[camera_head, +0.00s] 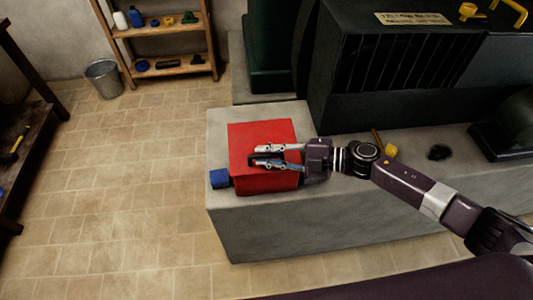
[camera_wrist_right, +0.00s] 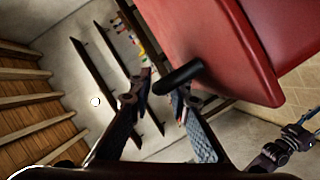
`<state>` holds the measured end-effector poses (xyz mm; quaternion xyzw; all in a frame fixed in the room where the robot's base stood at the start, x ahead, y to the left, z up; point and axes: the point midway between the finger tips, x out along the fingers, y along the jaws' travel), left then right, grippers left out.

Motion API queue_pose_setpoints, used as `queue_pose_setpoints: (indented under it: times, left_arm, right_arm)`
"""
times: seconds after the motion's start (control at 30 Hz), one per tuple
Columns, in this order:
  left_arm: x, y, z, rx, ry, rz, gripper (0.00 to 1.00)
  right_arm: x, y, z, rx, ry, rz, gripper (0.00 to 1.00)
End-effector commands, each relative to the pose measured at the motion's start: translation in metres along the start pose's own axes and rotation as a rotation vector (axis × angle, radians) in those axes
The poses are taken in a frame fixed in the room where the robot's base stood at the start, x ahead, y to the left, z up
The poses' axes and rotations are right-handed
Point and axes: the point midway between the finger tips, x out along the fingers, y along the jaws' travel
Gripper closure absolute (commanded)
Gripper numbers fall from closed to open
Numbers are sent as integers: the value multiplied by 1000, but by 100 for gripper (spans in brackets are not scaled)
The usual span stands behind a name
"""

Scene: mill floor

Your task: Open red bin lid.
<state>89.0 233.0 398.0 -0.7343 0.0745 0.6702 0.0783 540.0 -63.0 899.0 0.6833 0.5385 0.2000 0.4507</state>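The red bin (camera_head: 245,137) sits on a low concrete plinth, and its red body fills the upper right of the right wrist view (camera_wrist_right: 225,50). A black bar handle (camera_wrist_right: 180,76) lies at my right gripper's fingertips in that view. My right gripper (camera_head: 258,156) reaches in from the right over the bin. Its two fingers are apart, with the handle at or just between their tips; I cannot tell whether they touch it. The lid looks closed. Part of what looks like my left gripper (camera_wrist_right: 288,140) shows small at the lower right of the wrist view; its fingers are unclear.
A blue block (camera_head: 220,178) is beside the bin's left side. The concrete plinth (camera_head: 270,225) carries a large dark machine (camera_head: 400,75) behind. A yellow-handled tool (camera_head: 390,150) lies right of the gripper. A shelf (camera_head: 165,45) and metal bucket (camera_head: 104,78) stand at the back left.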

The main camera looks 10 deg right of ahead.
Motion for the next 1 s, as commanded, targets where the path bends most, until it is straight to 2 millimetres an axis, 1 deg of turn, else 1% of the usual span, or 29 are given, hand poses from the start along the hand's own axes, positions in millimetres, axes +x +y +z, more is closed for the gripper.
queue_pose_setpoints:
  times: [0.03,0.07,0.2,0.57,0.67,0.77,1.0]
  left_arm:
    - [0,0,0,0,0,0,60]
    - [0,0,0,0,0,0,60]
    - [0,-1,0,-1,0,-1,60]
    - [0,-1,0,-2,0,-2,60]
    - [-3,-2,-1,-2,0,-2,60]
    - [-10,-2,-2,-2,1,-2,60]
    - [-39,-3,-5,-2,1,-2,60]
  right_arm:
    - [0,0,0,0,0,0,83]
    - [0,0,0,0,0,0,85]
    - [0,0,0,0,0,0,100]
    - [0,0,0,0,1,0,100]
    - [-1,3,-1,5,1,-3,100]
    - [-2,9,-3,22,0,-10,100]
    - [-4,32,-10,116,-1,-51,100]
